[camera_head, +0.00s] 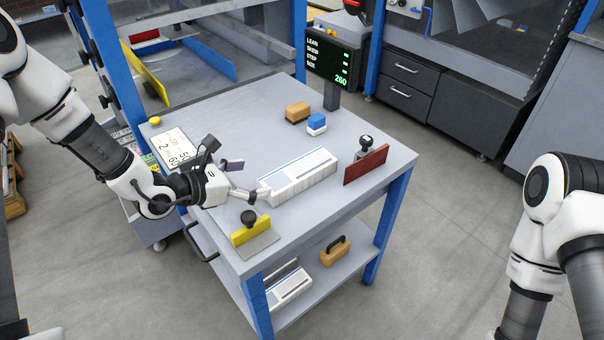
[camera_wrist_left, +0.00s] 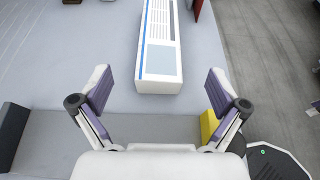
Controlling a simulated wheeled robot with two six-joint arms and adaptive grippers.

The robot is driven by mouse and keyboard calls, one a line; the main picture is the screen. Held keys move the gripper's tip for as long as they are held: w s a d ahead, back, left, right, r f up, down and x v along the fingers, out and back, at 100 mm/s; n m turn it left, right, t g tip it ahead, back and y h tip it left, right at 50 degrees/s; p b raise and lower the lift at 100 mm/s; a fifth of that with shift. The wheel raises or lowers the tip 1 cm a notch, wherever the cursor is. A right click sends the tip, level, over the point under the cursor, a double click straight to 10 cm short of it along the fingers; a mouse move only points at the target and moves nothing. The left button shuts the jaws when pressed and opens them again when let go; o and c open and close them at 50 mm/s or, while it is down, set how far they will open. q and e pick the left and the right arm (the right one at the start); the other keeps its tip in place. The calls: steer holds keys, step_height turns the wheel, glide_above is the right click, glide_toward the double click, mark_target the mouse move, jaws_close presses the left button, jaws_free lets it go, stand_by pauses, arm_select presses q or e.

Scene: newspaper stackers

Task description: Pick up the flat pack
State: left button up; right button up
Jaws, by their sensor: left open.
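The flat pack (camera_head: 300,177), a long low white box with a blue stripe and printed top, lies on the grey table between the yellow block and the red plate. My left gripper (camera_head: 246,181) is at its left end, jaws spread and empty. In the left wrist view the pack (camera_wrist_left: 160,62) points away from me. Its near end lies centred between the two open fingers of the left gripper (camera_wrist_left: 160,82), with gaps on both sides. My right arm shows at the right edge, but its gripper is out of view.
A yellow upright plate (camera_head: 249,229) with a black knob stands in front of the pack's left end. A red plate (camera_head: 366,164) stands at its right end. Another white pack (camera_head: 288,288) lies on the lower shelf.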

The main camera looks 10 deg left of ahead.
mark_target(273, 183)
arm_select(q)
step_height(273, 183, down, 3)
steer(key=shift+f, duration=0.1)
steer(key=x, duration=0.2)
steer(key=shift+w+d, duration=0.15)
steer(key=shift+w, duration=0.2)
steer(key=shift+w+d+f, duration=0.1)
steer(key=shift+w+d, duration=0.1)
steer(key=shift+d, duration=0.1)
steer(key=x, duration=0.4)
steer(key=shift+w+d+f, duration=0.1)
steer(key=shift+w, duration=0.1)
steer(key=shift+s, duration=0.1)
steer(key=shift+c, duration=0.4)
steer(key=c, duration=1.5)
